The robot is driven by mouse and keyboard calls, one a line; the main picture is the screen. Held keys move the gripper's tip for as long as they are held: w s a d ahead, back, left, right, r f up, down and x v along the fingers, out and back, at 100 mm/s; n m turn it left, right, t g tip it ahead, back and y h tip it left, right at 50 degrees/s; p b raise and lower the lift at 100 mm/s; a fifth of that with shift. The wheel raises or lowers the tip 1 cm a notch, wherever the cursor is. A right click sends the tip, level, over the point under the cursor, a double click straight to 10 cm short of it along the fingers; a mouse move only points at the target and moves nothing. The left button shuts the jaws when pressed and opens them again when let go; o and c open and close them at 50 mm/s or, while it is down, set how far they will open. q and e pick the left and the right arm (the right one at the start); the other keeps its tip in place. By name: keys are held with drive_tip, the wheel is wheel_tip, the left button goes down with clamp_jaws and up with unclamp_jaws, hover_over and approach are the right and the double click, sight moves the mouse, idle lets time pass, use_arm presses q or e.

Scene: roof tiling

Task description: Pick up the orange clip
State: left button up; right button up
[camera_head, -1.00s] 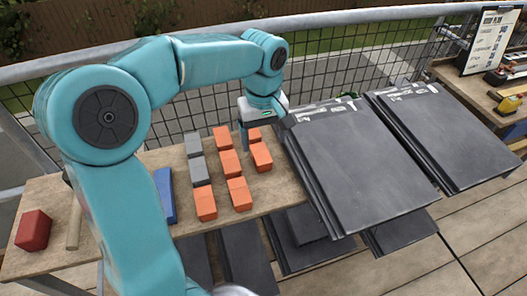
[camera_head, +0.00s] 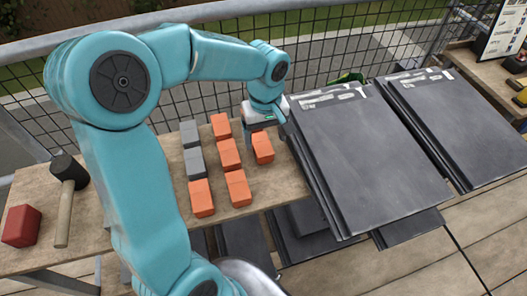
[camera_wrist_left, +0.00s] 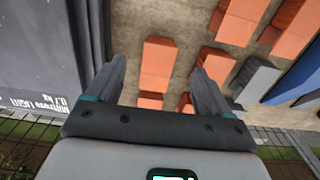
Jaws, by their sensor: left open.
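Several orange clips stand in rows on the wooden bench in the head view, among them a near one (camera_head: 237,188), a middle one (camera_head: 228,153) and a right one (camera_head: 263,147). My left gripper (camera_head: 268,122) is over the bench's far right part, by the tile stack; its fingertips are hard to make out there. In the left wrist view the left gripper (camera_wrist_left: 158,80) is open and empty. An orange clip (camera_wrist_left: 157,62) shows between its fingers, below them, with no clear contact. My right gripper is not in view.
Grey clips (camera_head: 194,162) stand left of the orange ones. Dark roof tiles (camera_head: 370,150) lie close to the right of my left gripper. A mallet (camera_head: 64,215) and a red block (camera_head: 21,226) lie at the bench's left. A mesh railing (camera_head: 330,55) runs behind.

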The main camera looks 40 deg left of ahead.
sight(265, 152)
use_arm(q)
wheel_tip(265, 152, down, 8)
drive_tip(key=shift+a+r+b, duration=0.1)
drive_tip(key=shift+b, duration=0.4)
drive_tip(key=c, duration=1.3)
